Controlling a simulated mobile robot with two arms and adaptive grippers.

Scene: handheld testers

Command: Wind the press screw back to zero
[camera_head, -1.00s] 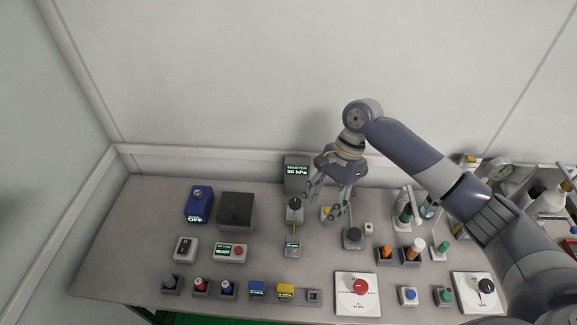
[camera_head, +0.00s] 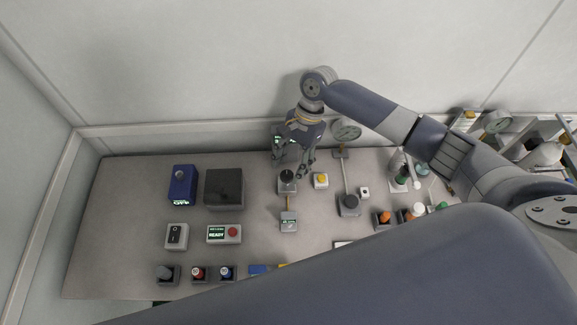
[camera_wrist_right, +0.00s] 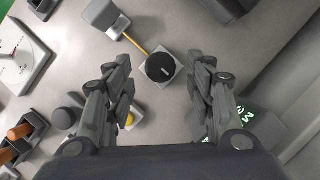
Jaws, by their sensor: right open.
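The press screw appears to be the round black knob (camera_head: 287,176) on a small grey block at the back middle of the bench. A thin yellow-orange rod joins it to a small grey display unit (camera_head: 289,222). In the right wrist view the knob (camera_wrist_right: 160,67) shows a pale pointer line, too small to read against any scale. My right gripper (camera_head: 291,167) is open just above and behind the knob. In the wrist view its two fingers stand either side of the knob, apart from it. My left gripper is out of view.
A yellow button (camera_head: 321,180) and another dark knob (camera_head: 349,203) on a gauge line stand to the right. The master display (camera_head: 279,141) is partly hidden behind my gripper. A dark box (camera_head: 224,188) stands left. My own arm link covers the front right of the bench.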

